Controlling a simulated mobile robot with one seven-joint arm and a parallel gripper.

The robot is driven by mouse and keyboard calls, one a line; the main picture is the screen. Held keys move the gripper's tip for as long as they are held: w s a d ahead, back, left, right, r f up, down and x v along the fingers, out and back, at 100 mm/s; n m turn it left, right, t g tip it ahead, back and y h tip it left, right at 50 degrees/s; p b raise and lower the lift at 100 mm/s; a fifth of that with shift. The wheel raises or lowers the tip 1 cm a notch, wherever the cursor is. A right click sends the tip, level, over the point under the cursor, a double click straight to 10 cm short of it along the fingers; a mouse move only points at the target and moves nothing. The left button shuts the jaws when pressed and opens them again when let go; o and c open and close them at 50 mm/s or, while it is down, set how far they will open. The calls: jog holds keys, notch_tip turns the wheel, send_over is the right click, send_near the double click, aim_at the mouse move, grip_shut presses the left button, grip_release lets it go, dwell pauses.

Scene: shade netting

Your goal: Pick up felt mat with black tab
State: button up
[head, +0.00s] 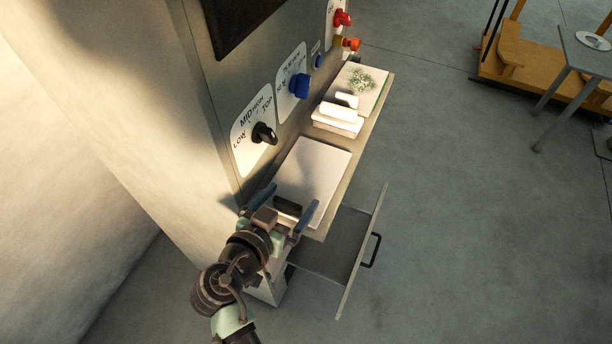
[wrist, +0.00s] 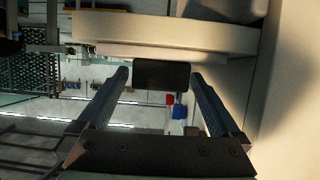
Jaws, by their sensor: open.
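The felt mat (head: 318,168) is a flat, pale rectangle lying on the narrow shelf in the head view. Its black tab (head: 287,206) is at the mat's near end. My gripper (head: 293,196) is open, with one blue finger on each side of the tab. In the wrist view the black tab (wrist: 161,75) shows between the tips of my gripper (wrist: 160,78), with a small gap at each side. The mat's pale edge (wrist: 140,50) is just above the tab in that view. I cannot tell whether the tab touches either finger.
The shelf (head: 346,184) runs along a panel with a black knob (head: 264,134) and a blue knob (head: 299,86). White blocks (head: 338,118) and a plant (head: 361,80) stand farther along it. An open drawer (head: 335,243) juts out below the shelf.

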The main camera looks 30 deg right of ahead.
jog(key=c, duration=1.3)
jog(key=shift+c, duration=0.2)
